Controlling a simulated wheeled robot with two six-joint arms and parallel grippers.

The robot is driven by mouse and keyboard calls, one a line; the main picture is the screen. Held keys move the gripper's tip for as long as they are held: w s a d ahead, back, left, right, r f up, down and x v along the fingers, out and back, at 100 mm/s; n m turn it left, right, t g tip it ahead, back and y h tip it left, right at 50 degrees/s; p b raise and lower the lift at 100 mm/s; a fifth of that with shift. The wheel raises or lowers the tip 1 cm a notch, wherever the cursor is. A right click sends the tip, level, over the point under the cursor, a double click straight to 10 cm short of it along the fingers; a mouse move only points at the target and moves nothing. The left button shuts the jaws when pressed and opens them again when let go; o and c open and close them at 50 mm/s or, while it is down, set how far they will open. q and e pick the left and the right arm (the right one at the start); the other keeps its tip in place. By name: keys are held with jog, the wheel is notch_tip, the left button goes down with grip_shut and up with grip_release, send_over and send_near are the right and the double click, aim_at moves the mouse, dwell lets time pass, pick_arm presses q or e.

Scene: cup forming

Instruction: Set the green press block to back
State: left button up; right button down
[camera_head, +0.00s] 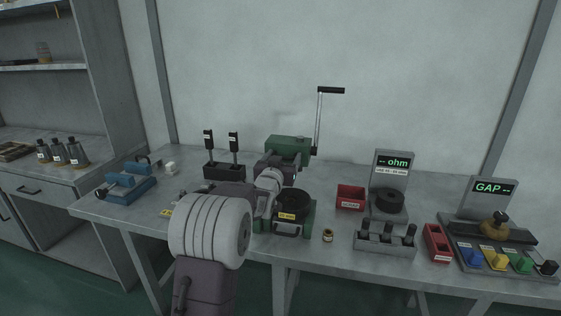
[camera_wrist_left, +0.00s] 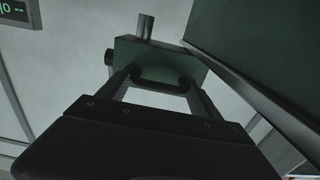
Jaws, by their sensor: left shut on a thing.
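The green press block (camera_head: 288,146) stands toward the back of the table, with a crank lever rising at its right. My left gripper (camera_head: 290,163) is at its near side, and my arm hides part of the block's lower front. In the left wrist view a green block (camera_wrist_left: 158,58) with a grey post on top sits past the fingertips. A dark handle on it lies between the two fingers of the left gripper (camera_wrist_left: 160,88), which is shut on it. The exact contact is dark and hard to see. My right gripper is in neither view.
A green base with a black round die (camera_head: 293,203) stands in front of the press. Two black levers (camera_head: 222,155) and a blue clamp (camera_head: 128,187) are to the left. A red bin (camera_head: 351,197), the ohm meter (camera_head: 392,168) and the gap gauge (camera_head: 488,200) are to the right.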

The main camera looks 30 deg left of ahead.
pick_arm(q)
jog(key=shift+r, duration=0.15)
jog(key=o, duration=1.8)
jog(key=shift+w, duration=0.1)
jog(key=shift+w+d, duration=0.1)
jog(key=v, duration=0.9)
